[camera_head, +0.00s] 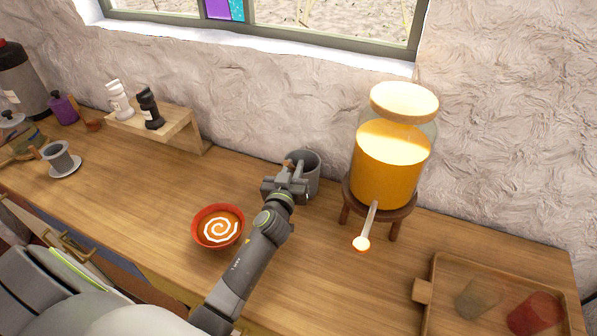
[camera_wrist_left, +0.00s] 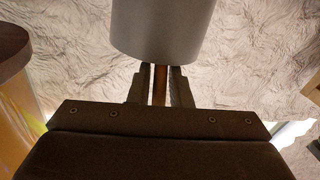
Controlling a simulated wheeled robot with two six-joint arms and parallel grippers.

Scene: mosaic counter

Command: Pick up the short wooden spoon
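A grey cylindrical crock (camera_head: 311,176) stands on the counter near the wall, left of the drink dispenser. My left gripper (camera_head: 287,179) is at the crock's left front side. A small brown wooden piece (camera_head: 287,163) shows just above the fingers. In the left wrist view a thin wooden handle (camera_wrist_left: 160,84) stands between the two close-set fingers (camera_wrist_left: 160,90), which look shut on it. Its far end is hidden by the grey crock (camera_wrist_left: 162,28), so I cannot see its full length. My right gripper is not in view.
A red soup bowl (camera_head: 201,226) sits left of my left arm. The orange dispenser (camera_head: 383,172) stands on a wooden stool to the right. A wooden tray (camera_head: 437,290) holds cups at the right. A small shelf (camera_head: 180,127) with two shakers stands at the back left.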

